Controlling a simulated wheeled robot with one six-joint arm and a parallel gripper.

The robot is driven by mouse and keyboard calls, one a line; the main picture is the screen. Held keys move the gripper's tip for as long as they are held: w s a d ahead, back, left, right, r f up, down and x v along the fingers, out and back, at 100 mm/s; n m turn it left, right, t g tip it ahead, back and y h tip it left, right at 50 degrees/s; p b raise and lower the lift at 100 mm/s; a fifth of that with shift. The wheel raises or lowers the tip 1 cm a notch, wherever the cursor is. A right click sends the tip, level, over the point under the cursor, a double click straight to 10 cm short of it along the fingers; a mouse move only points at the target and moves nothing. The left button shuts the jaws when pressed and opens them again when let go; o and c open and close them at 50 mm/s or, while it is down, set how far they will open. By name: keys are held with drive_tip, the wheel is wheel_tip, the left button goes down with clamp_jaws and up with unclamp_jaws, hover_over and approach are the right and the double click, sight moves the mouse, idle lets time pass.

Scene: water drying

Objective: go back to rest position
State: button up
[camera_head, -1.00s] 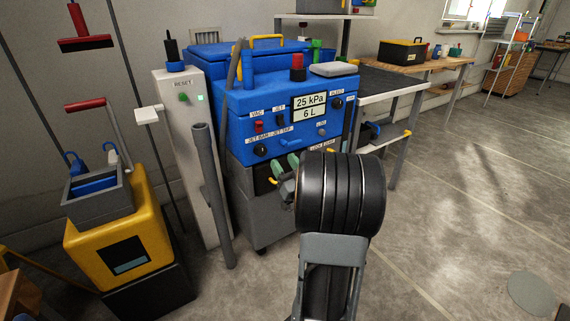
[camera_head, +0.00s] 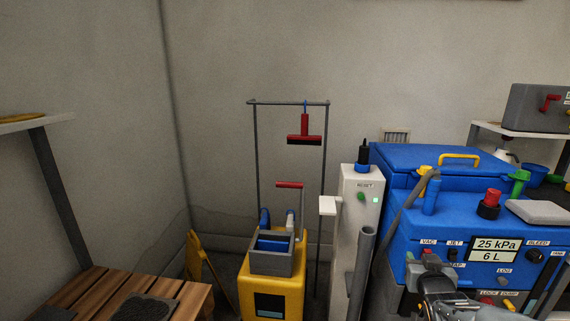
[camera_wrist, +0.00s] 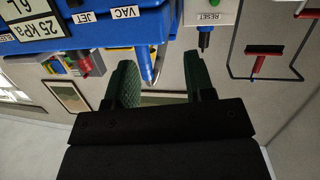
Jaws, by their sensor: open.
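My gripper (camera_head: 430,268) is at the lower right of the head view, in front of the blue machine (camera_head: 425,218). In the wrist view my gripper (camera_wrist: 160,75) shows two dark green fingers spread apart, with nothing held between them. The blue machine (camera_wrist: 110,30) fills the upper left of the wrist view, beyond the fingers. A blue part of it shows in the gap, behind the fingertips. In the head view the fingers are small and partly merge with the panel behind.
A white reset post (camera_head: 350,225) stands left of the machine. A yellow wringer bucket (camera_head: 270,295) and a rack with a red squeegee (camera_head: 304,138) stand further left. A slatted wooden bench (camera_head: 95,290) is at the lower left. Bare wall fills the upper left.

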drive_tip(key=s+a+r+n+g+y+p, duration=0.2)
drive_tip(key=s+a+r+g+y+p, duration=0.2)
drive_tip(key=s+a+r+g+p, duration=0.7)
drive_tip(key=s+a+r+p, duration=0.5)
drive_tip(key=a+r+p, duration=0.2)
drive_tip(key=p, duration=0.2)
drive_tip(key=shift+s+r+n+y, duration=0.2)
drive_tip(key=shift+r+n+y, duration=0.1)
drive_tip(key=shift+r+n, duration=0.1)
drive_tip(key=shift+c, duration=0.6)
drive_tip(key=shift+d, duration=0.1)
